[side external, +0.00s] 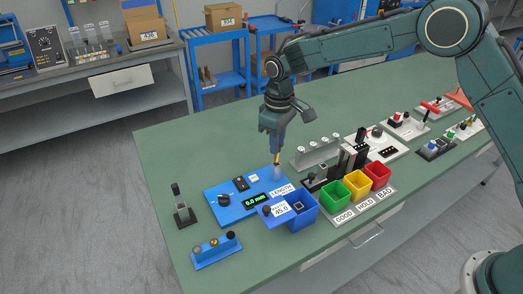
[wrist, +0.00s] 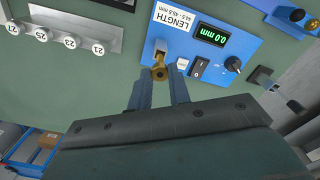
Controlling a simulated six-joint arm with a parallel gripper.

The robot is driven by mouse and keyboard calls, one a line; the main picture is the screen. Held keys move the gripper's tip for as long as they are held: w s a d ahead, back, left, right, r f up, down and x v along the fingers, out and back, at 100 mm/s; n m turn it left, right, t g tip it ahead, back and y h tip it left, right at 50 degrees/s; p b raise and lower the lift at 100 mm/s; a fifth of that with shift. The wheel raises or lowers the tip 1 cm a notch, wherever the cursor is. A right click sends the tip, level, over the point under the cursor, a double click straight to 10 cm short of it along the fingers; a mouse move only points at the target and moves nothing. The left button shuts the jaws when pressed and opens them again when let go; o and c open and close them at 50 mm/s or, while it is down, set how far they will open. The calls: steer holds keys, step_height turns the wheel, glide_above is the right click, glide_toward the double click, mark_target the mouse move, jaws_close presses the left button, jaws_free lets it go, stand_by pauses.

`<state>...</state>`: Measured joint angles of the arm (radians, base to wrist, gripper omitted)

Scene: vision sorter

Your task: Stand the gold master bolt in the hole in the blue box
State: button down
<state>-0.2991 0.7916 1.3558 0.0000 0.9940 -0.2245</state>
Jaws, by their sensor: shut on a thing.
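My gripper (side external: 277,150) is shut on the gold bolt (side external: 277,157), which hangs roughly upright below the fingertips. In the wrist view the gold bolt (wrist: 160,73) shows between the two blue fingers. The blue box with the LENGTH label (side external: 234,202) lies below; its display reads 0.0 mm. The bolt is over the box's far right corner, by a small pale fitting (side external: 278,173). The fitting also shows in the wrist view (wrist: 161,45), beside the bolt. I cannot see the hole clearly, nor tell whether the bolt's lower end touches anything.
A blue bin with a MASTER 45.0 label (side external: 305,212) stands in front on the right. Green (side external: 335,197), yellow (side external: 357,187) and red (side external: 377,176) bins follow it. A numbered grey rack (side external: 315,153) is behind; a blue bolt rack (side external: 216,252) is front left.

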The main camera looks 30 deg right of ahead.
steer(key=shift+r, duration=1.05)
steer(key=shift+s, duration=0.15)
steer(key=s+a+r+m, duration=0.2)
steer(key=s+m, duration=0.4)
steer(key=s, duration=0.7)
steer(key=shift+s+r, duration=0.25)
steer(key=shift+f, duration=0.15)
steer(key=shift+f, duration=2.75)
steer(key=shift+f, duration=1.8)
